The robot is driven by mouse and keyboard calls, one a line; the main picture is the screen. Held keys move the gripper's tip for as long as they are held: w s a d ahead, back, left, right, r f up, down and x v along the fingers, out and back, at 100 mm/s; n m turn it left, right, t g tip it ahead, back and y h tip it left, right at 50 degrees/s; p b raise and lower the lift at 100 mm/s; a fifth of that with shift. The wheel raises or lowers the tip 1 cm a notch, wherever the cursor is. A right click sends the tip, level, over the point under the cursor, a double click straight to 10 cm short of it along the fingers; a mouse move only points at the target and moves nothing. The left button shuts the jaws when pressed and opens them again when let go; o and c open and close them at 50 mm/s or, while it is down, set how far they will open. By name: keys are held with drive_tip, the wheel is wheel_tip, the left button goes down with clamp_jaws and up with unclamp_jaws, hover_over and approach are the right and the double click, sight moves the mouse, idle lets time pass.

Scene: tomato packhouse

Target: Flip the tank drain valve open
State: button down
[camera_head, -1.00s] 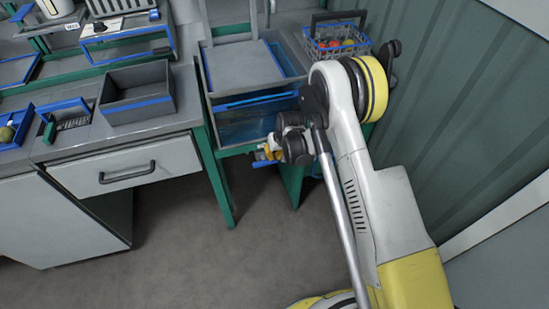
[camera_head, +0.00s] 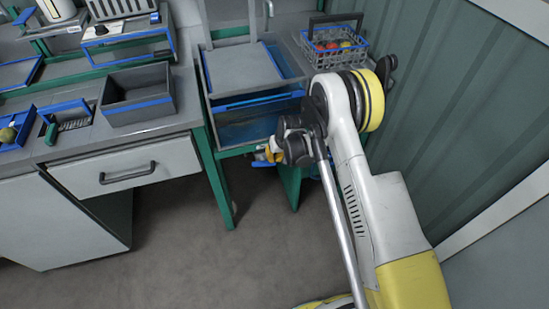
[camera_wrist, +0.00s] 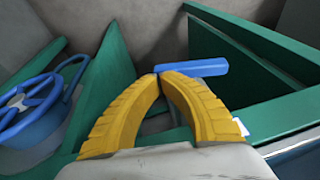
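The drain valve's blue lever (camera_wrist: 205,67) lies roughly crosswise in the wrist view, just beyond and to the right of my fingertips. In the head view a bit of it (camera_head: 262,164) shows below my gripper, at the foot of the tank. My gripper (camera_wrist: 160,75) has yellow fingers whose tips meet at the lever's left end. No gap shows between the tips; I cannot tell whether they touch the lever. In the head view my gripper (camera_head: 268,155) is small and partly hidden by my wrist. The valve body is hidden. The water tank (camera_head: 245,130) stands above.
Green frame legs (camera_head: 219,188) and beams stand close around the gripper. A wire basket of tomatoes (camera_head: 325,52) stands behind my arm. A drawer bench (camera_head: 125,165) is at left; the floor in front is clear.

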drive_tip(key=shift+d+f, duration=0.1)
drive_tip(key=shift+f, duration=0.55)
idle(0.5)
